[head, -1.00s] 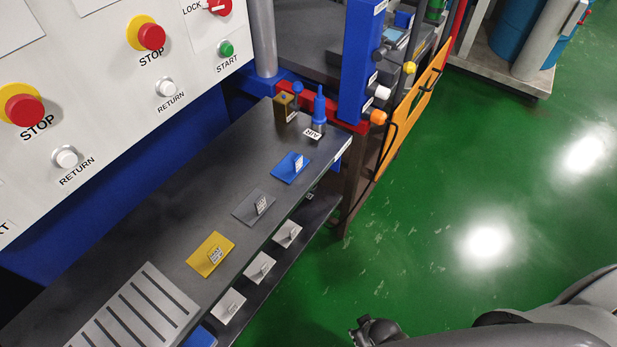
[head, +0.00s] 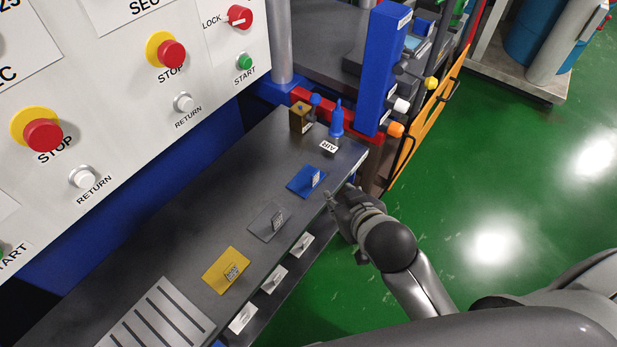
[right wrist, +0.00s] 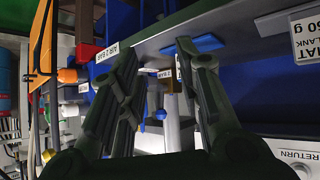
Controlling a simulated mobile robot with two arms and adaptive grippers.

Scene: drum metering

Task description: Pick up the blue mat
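The blue mat (head: 303,184) lies flat on the dark shelf (head: 190,220), near its far right end, with a small upright label tag on it. In the right wrist view the blue mat (right wrist: 208,43) shows edge-on beside one fingertip. My right gripper (head: 336,198) is at the shelf's front edge, just right of the mat and apart from it in the head view. Its two fingers are spread with nothing held between them, as the right wrist view (right wrist: 155,62) shows. My left gripper is not in view.
A grey mat (head: 266,222) and a yellow mat (head: 220,272) lie nearer on the shelf. A blue nozzle-like part (head: 337,120) and a brown block (head: 300,116) stand beyond the blue mat. The control panel (head: 130,110) rises behind; green floor (head: 480,200) is clear at right.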

